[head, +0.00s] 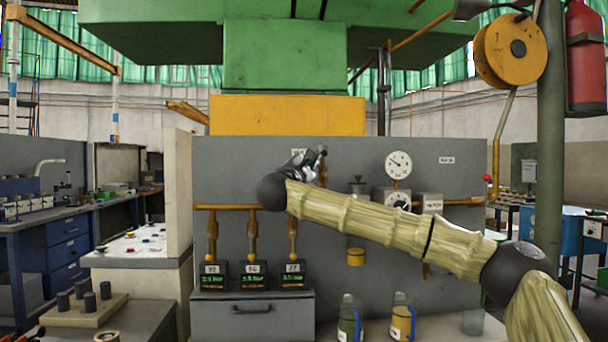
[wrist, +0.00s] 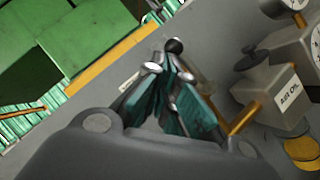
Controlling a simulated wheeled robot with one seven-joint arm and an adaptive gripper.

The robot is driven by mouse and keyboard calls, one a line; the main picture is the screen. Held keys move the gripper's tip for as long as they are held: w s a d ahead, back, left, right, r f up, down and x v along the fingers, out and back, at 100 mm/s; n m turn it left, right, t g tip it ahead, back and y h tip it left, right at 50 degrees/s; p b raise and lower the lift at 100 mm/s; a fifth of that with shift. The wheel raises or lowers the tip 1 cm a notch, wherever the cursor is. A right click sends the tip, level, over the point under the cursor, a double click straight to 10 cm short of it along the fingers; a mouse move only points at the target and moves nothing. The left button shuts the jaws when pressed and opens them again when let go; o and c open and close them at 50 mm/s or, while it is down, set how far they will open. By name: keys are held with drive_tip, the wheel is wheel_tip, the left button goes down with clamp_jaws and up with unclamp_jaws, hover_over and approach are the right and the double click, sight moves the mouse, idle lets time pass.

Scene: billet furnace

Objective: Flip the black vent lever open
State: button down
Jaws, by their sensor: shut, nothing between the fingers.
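The black vent lever's round knob (wrist: 174,46) shows in the wrist view just past my fingertips, in front of the grey panel. In the head view the small dark end of what looks like the lever (head: 322,150) stands at the upper middle of the panel, beside my gripper (head: 310,168). In the wrist view my gripper (wrist: 168,74) has its teal-padded fingers together at the tips, with nothing held. The knob is very near the tips; I cannot tell whether they touch. The lever's shaft and base are mostly hidden by my fingers and arm.
A grey labelled box (wrist: 282,92) and gauges, one a round dial (head: 398,164), sit right of the lever. Brown pipes (head: 252,235) run down to labelled black blocks at the left. Green (head: 348,322) and yellow (head: 401,318) bottles stand at the front.

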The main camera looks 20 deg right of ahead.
drive_tip(key=shift+d+r+b, duration=0.25)
drive_tip(key=shift+r+b, duration=0.05)
drive_tip(key=shift+b, duration=0.2)
idle(0.3)
drive_tip(key=s+a+b, duration=0.2)
drive_tip(key=s+a, duration=0.4)
drive_tip(key=a, duration=0.5)
drive_tip(key=shift+s+a, duration=0.3)
drive_tip(key=shift+f, duration=0.15)
